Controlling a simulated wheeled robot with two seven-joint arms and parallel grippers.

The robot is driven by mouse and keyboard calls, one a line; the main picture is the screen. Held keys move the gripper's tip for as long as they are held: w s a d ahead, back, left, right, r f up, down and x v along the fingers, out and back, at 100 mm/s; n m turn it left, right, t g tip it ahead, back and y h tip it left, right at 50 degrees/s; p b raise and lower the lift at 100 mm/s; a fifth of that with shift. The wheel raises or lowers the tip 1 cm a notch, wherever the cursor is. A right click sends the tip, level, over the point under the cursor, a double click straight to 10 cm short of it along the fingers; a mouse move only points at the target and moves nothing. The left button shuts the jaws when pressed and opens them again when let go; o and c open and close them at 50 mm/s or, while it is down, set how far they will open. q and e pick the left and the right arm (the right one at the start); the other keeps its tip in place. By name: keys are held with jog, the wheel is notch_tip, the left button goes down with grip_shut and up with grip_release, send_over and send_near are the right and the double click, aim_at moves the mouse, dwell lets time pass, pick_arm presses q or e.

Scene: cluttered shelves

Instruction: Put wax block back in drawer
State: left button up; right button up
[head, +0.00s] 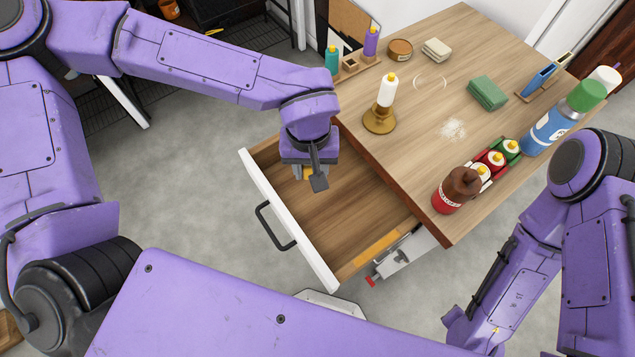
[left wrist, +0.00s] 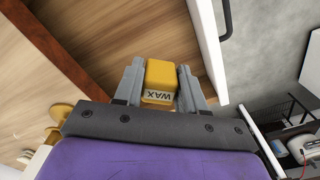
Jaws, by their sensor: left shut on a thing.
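The yellow wax block (left wrist: 161,75), labelled WAX, is held between the two fingers of my left gripper (left wrist: 160,88). In the head view the wax block (head: 307,172) shows as a small yellow patch beside the fingers of my left gripper (head: 310,178), which hangs over the far left part of the open drawer (head: 262,197). The drawer has a white front with a black handle (head: 275,226) and a wooden inside. I cannot tell how high the block is above the drawer floor. My right arm is at the right, its fingertips not clearly visible.
A vise (head: 392,260) is at the table's near side. The drawer's middle looks clear.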

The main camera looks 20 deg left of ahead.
pick_arm(q)
jog(key=s+d+f+n+b, duration=0.1)
jog(key=s+d+f, duration=0.1)
jog(key=s, duration=0.3)
jog(key=s+d+f+n+b, duration=0.1)
jog(key=s+d, duration=0.1)
jog(key=s, duration=0.4)
jog(key=p, duration=0.1)
send_over(312, 192)
jog(key=shift+n, duration=0.3)
notch_tip(312, 192, down, 11)
jog(key=shift+s+d+r, duration=0.1)
jog(key=shift+d+r, duration=0.05)
jog(key=shift+r, duration=0.05)
notch_tip(312, 192, down, 3)
jog(key=shift+r, duration=0.2)
jog(key=shift+f, duration=0.4)
pick_arm(e)
jog(key=s, duration=0.1)
jog(key=s+f, duration=0.1)
jog(key=shift+s+f+t, duration=0.25)
jog(key=shift+s+t, duration=0.05)
pick_arm(q)
jog(key=o, duration=1.1)
jog(key=shift+f, duration=0.1)
notch_tip(312, 192, up, 12)
jog(key=shift+p, duration=0.3)
pick_arm(e)
jog(key=shift+r, duration=0.1)
